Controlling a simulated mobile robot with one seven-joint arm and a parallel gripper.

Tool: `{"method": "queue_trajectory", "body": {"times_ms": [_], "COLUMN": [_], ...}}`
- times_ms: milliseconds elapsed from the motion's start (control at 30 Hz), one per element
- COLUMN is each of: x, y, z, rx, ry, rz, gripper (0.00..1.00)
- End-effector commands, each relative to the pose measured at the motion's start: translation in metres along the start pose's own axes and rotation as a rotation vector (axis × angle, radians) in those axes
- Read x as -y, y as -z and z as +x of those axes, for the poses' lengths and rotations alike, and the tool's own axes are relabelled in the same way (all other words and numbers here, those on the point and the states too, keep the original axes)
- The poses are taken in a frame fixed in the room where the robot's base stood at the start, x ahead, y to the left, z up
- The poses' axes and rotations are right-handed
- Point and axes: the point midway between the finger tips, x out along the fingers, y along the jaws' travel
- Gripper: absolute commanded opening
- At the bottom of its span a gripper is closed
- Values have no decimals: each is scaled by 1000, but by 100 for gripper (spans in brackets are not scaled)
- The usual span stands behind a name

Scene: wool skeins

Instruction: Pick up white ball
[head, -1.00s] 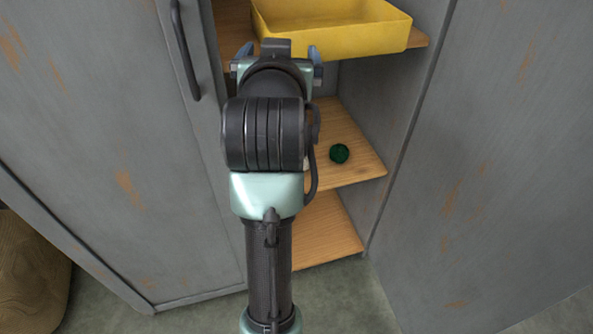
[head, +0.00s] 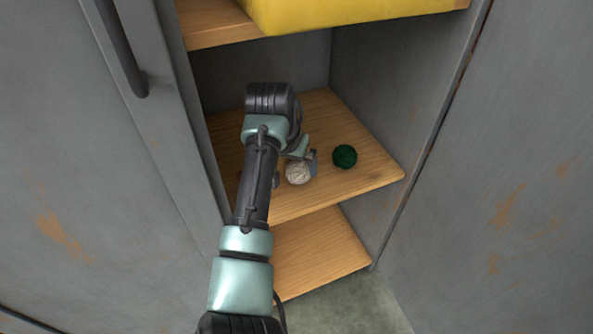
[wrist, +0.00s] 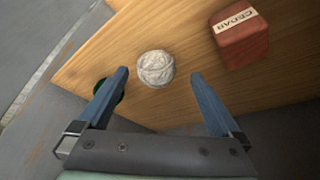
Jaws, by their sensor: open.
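The white ball (head: 298,172) of wool sits on the middle wooden shelf (head: 365,180) of the cabinet, left of a dark green ball (head: 345,157). In the wrist view the white ball (wrist: 155,68) lies just beyond the fingertips, between their lines and nearer the left finger. My gripper (wrist: 160,80) is open with nothing between its fingers. The green ball (wrist: 118,97) is mostly behind the left finger in the wrist view.
A red block labelled CEDAR (wrist: 241,38) stands on the same shelf, right of the white ball in the wrist view. A yellow bin (head: 350,12) sits on the shelf above. Grey cabinet walls (head: 385,75) and a door (head: 60,120) flank the opening.

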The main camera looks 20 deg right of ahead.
Motion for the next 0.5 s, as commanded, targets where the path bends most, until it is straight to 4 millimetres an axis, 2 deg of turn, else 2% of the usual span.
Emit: {"method": "queue_trajectory", "body": {"times_ms": [300, 500], "x": [-5, -5], "y": [7, 9], "z": [43, 52], "rx": [0, -4], "ry": [2, 1], "rz": [-1, 0], "gripper": [100, 100]}}
